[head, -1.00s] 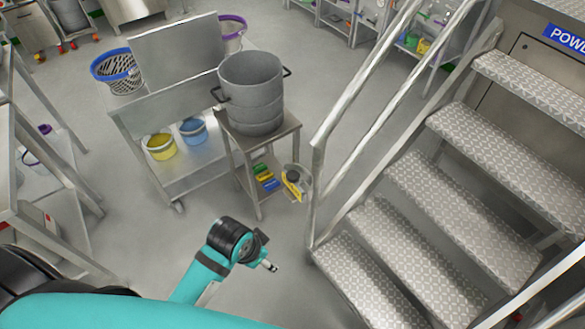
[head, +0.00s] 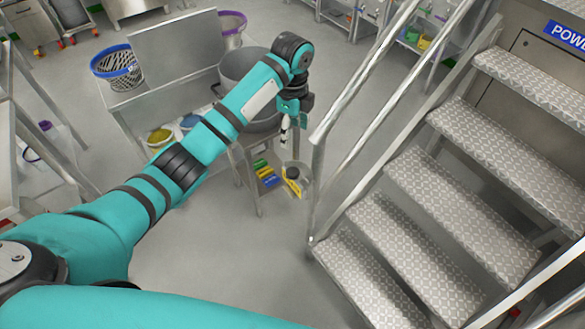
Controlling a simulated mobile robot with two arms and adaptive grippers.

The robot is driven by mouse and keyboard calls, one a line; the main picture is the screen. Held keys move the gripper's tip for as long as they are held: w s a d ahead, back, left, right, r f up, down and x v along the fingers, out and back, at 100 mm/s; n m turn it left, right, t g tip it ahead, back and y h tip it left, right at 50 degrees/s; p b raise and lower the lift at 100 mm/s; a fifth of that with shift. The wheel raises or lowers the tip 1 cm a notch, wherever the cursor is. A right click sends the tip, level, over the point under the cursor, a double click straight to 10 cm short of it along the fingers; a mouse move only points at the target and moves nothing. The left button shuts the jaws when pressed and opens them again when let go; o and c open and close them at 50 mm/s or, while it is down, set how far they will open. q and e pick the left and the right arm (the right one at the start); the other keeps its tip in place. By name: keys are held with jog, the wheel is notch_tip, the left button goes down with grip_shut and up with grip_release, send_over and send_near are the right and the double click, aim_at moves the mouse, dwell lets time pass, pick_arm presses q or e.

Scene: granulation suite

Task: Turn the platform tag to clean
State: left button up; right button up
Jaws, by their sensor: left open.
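I cannot make out the platform tag in the head view. The metal platform stairs (head: 465,214) with tread-plate steps rise on the right, with a tubular handrail (head: 352,112) along their near left side. My left arm reaches in from the left, and its gripper (head: 284,138) points down in front of the large steel pot, just left of the handrail. It is open, small in the picture, and I see nothing between its fingers. My right gripper is not in view.
The steel pot (head: 236,66) stands on a small table, partly hidden by my arm. A blue-rimmed basket (head: 117,68) is further back. Floor in front of the stairs is clear.

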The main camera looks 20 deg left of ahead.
pick_arm(q)
jog(key=p, duration=0.2)
send_near(292, 171)
notch_tip(292, 171, down, 9)
jog(key=shift+f, duration=0.1)
dwell(0.3)
jog(key=c, duration=1.2)
